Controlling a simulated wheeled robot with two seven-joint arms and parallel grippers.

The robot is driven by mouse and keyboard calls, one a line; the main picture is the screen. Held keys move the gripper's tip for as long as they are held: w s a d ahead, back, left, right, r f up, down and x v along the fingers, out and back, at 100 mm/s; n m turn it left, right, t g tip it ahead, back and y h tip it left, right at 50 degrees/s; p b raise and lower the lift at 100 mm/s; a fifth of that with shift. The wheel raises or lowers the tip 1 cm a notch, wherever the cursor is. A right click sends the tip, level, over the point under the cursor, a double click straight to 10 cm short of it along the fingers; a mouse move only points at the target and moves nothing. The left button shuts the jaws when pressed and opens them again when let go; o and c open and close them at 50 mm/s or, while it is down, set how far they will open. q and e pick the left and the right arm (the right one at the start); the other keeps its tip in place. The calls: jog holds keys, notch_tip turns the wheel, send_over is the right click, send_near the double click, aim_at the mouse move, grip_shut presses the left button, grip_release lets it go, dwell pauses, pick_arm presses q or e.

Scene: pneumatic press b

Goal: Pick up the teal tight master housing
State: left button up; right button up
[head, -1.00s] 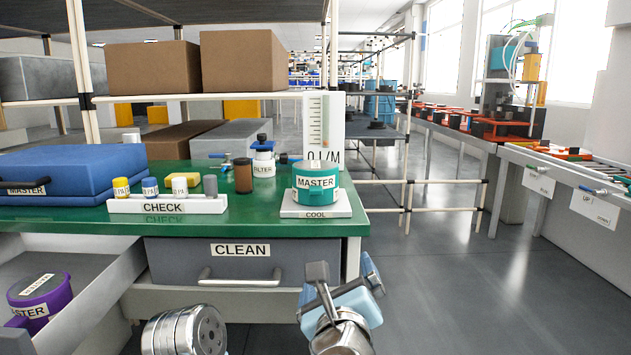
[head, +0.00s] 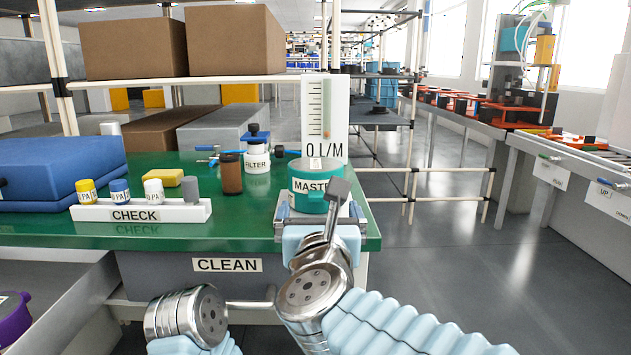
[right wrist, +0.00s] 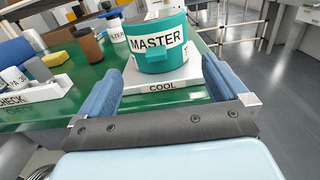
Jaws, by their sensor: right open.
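The teal master housing (head: 308,180) is a round pot with a white MASTER label. It stands upright on the white COOL plate (right wrist: 188,78) at the right end of the green bench. In the right wrist view the housing (right wrist: 160,52) is straight ahead, with a teal tab on its front. My right gripper (right wrist: 158,82) is open, its blue fingers reaching toward the plate on both sides of it, and the housing lies beyond the fingertips, apparently untouched. In the head view my right gripper (head: 308,222) partly hides the plate and the housing's lower front. My left gripper's fingers are not visible.
The white CHECK rack (head: 140,212) holds several small bottles on the left. A brown bottle (head: 231,173) and a FILTER jar (head: 256,155) stand left of the housing. A flow gauge (head: 325,118) rises behind it. The CLEAN drawer (head: 227,265) is below the bench.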

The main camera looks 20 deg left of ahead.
aim_at(317, 199)
jog(key=p+x, duration=0.1)
jog(key=x, duration=0.5)
jog(key=shift+a+r, duration=0.1)
jog(key=shift+a, duration=0.1)
jog(key=shift+c, duration=0.3)
jog(key=shift+r, duration=0.1)
grip_shut()
